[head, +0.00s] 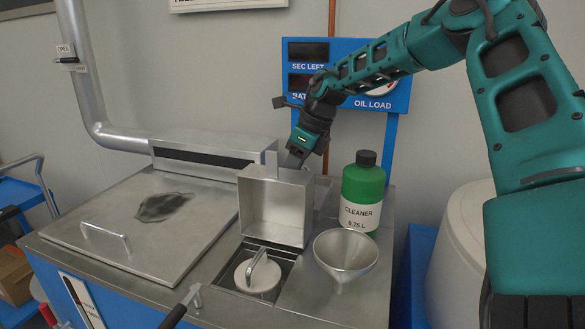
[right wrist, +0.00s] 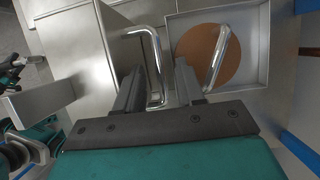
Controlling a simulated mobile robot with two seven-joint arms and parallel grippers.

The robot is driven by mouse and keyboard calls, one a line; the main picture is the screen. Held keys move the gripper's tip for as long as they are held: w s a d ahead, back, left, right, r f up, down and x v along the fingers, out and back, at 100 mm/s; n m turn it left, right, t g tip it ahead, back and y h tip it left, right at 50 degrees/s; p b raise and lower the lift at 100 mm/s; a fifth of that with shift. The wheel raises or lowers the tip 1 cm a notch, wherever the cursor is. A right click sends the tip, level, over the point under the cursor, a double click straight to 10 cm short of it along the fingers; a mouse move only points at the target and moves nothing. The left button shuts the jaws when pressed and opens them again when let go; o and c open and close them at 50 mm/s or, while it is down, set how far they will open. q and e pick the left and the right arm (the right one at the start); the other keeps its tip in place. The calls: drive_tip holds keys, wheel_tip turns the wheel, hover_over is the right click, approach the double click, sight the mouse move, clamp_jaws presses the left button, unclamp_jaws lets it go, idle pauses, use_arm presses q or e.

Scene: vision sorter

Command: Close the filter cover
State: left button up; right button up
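The filter cover (head: 274,208), a square metal box-shaped lid, stands raised with its hollow side facing me. Below it, the square filter well (head: 228,279) holds a round pale filter (head: 258,277) with a bent metal handle. My right gripper (head: 292,160) is behind the top of the cover, pointing down; the cover partly hides its fingertips. In the right wrist view the fingers (right wrist: 158,92) are apart, with a bent metal handle (right wrist: 152,62) between them and visible gaps beside it. I cannot tell whether any finger touches it. My left gripper is not visible.
A green cleaner bottle (head: 363,192) and a metal funnel (head: 346,258) stand right of the cover. A larger flat lid with a handle (head: 105,236) lies left. The right wrist view shows a brown disc (right wrist: 205,52) inside a square tray. A blue gauge panel (head: 345,92) stands behind.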

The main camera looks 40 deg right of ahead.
clamp_jaws()
idle(0.3)
idle(0.4)
